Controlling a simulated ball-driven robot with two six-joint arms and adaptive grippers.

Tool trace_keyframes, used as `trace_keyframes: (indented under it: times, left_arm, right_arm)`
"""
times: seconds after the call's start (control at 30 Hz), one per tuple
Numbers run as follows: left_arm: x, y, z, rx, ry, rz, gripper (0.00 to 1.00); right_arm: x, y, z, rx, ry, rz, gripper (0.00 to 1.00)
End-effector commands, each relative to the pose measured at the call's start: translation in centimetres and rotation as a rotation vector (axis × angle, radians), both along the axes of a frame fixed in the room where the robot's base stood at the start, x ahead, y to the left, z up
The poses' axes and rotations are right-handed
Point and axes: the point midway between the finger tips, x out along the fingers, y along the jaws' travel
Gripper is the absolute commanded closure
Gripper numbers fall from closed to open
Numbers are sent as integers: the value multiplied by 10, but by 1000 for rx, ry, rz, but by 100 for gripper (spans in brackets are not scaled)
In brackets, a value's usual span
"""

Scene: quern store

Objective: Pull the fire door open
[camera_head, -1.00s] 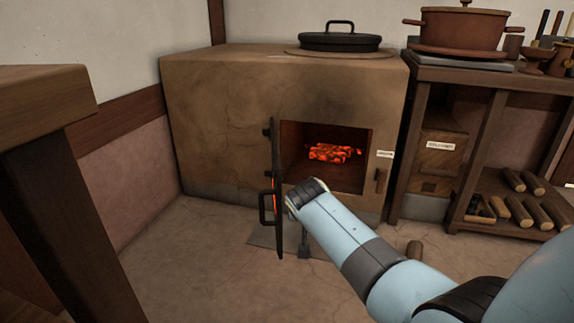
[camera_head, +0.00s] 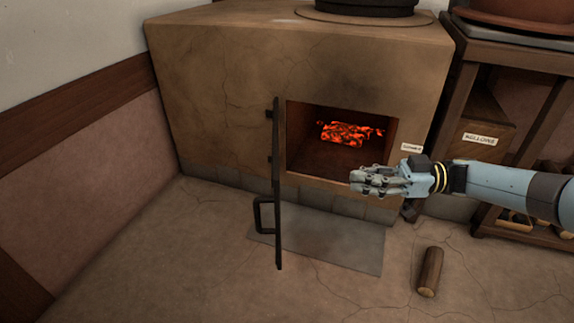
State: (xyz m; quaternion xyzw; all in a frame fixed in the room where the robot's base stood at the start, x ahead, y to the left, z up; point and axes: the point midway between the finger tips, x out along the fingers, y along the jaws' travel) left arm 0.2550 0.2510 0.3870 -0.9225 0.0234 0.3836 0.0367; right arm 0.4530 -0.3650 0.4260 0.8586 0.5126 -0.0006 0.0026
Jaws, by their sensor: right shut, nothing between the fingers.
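The fire door (camera_head: 277,190) is a dark, thin panel. It stands swung out from the left side of the stove opening, seen nearly edge-on, with its black handle (camera_head: 258,214) on its left face. The clay stove (camera_head: 220,110) shows an open firebox with glowing embers (camera_head: 348,132) inside. My right gripper (camera_head: 358,183) is shut and empty, in front of the lower right part of the opening. It is to the right of the door and apart from it. My left gripper is not in view.
A grey floor plate (camera_head: 335,243) lies before the stove. A short log (camera_head: 430,271) lies on the floor to the right. A wooden shelf unit (camera_head: 460,110) stands on the right. The floor at left is clear.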

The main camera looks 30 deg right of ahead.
Motion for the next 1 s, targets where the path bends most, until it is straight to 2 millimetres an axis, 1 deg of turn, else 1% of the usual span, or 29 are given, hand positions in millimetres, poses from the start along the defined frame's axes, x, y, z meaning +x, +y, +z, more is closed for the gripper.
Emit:
trace_keyframes:
  times: [0.03, 0.1, 0.17, 0.27, 0.47, 0.6, 0.7, 0.73, 0.8, 0.83, 1.0]
  left_arm:
    - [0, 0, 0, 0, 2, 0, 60]
    - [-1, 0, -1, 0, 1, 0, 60]
    - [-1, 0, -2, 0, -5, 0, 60]
    - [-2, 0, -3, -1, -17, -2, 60]
    - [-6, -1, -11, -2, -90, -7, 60]
    - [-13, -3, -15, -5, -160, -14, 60]
    - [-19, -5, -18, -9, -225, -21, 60]
    - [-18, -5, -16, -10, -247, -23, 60]
    - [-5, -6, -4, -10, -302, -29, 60]
    - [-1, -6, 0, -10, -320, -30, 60]
    - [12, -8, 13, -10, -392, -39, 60]
  right_arm:
    - [-4, 0, 1, 2, 4, 18, 100]
    - [-6, 3, 1, 6, 6, 30, 100]
    - [-3, 10, 1, 8, 4, 30, 100]
    - [5, 24, 1, 8, 3, 29, 100]
    - [24, 63, -1, 9, 3, 28, 100]
    - [39, 91, -1, 9, 2, 28, 100]
    - [47, 107, -2, 9, 3, 27, 100]
    - [49, 110, -2, 8, 4, 26, 100]
    - [51, 114, 0, 7, 4, 27, 100]
    - [52, 115, 0, 7, 4, 27, 100]
    - [56, 122, 1, 6, 3, 26, 100]
